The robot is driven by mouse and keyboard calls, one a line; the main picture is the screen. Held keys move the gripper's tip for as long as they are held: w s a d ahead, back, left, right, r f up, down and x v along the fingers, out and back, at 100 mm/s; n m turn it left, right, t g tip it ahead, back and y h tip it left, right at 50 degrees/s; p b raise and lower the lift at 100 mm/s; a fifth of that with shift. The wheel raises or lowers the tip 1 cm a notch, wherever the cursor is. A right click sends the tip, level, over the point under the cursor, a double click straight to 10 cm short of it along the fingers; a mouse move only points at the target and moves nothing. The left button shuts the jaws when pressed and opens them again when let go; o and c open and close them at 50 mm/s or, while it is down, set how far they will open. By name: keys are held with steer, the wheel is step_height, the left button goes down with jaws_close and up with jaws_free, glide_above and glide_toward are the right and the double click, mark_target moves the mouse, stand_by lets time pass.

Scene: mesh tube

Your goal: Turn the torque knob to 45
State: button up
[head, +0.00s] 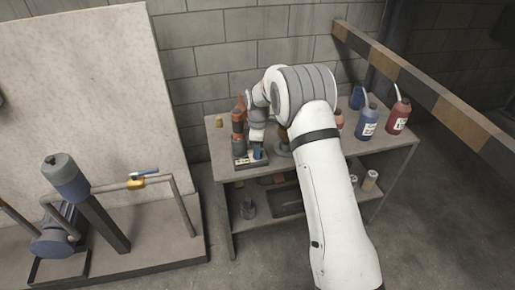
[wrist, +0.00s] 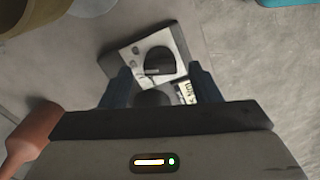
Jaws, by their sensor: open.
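In the wrist view, a black round torque knob (wrist: 159,61) sits on a light grey panel (wrist: 125,55) with a dark edge. A small label with partly readable print (wrist: 184,92) lies beside the knob. My gripper (wrist: 158,80) is open, with one blue-tipped finger on each side of the panel's near part. The knob shows between and just beyond the fingertips; I cannot tell whether they touch it. The knob's setting is too small to read. In the head view, my gripper (head: 257,153) is low over the small device (head: 250,161) on the table, and the knob is hidden.
The device stands on a grey table (head: 365,148) beside an orange-brown tool (head: 238,122). Blue (head: 368,122) and red (head: 398,117) bottles stand at the table's right. A striped beam (head: 430,85) runs above that side. A pipe stand (head: 120,187) is at left.

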steer(key=shift+f, duration=0.55)
steer(key=shift+c, duration=0.2)
steer(key=c, duration=0.9)
steer(key=shift+c, duration=0.2)
steer(key=shift+m, duration=0.3)
steer(key=m+b, duration=0.1)
steer(key=m, duration=0.2)
steer(key=m+b, duration=0.1)
steer(key=m, duration=0.3)
steer(key=shift+m, duration=0.4)
